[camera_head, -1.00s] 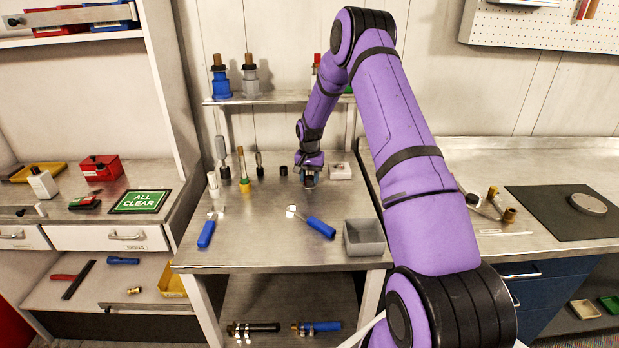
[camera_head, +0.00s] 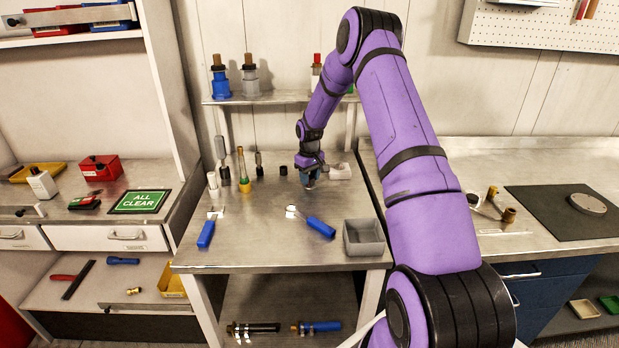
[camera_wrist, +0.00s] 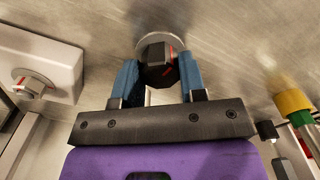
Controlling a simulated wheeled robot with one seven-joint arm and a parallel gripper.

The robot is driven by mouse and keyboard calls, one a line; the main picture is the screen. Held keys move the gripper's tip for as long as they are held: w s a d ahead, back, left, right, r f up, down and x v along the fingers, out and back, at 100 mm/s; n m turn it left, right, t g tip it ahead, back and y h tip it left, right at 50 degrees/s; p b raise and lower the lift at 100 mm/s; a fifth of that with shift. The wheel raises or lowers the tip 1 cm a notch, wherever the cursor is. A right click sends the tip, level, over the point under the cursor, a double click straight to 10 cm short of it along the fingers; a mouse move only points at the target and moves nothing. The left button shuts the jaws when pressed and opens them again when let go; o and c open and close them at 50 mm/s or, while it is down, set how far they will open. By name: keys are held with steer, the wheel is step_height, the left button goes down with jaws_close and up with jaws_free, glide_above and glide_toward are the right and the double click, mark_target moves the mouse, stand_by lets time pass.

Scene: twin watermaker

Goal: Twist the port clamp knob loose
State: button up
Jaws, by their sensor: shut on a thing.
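A dark faceted knob (camera_wrist: 158,60) with a red mark and a pale round disc behind it shows in the wrist view. I take it to be the port clamp knob. My gripper (camera_wrist: 158,72) is shut on it, with one blue finger on each side. In the head view my gripper (camera_head: 310,183) points down at the back of the middle bench and hides the knob. A white block (camera_wrist: 42,65) with a small red-marked dial is at the left in the wrist view; it also shows beside my gripper in the head view (camera_head: 341,171).
A small black cylinder (camera_head: 283,170) and a yellow-based upright piece (camera_head: 244,186) stand left of my gripper. Blue-handled tools (camera_head: 320,227) and a grey bin (camera_head: 364,238) lie toward the front. The bench middle is mostly clear.

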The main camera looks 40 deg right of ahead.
steer(key=shift+n, duration=0.7)
steer(key=o, duration=0.9)
step_height(320, 180, up, 11)
steer(key=shift+f, duration=0.1)
stand_by(0.3)
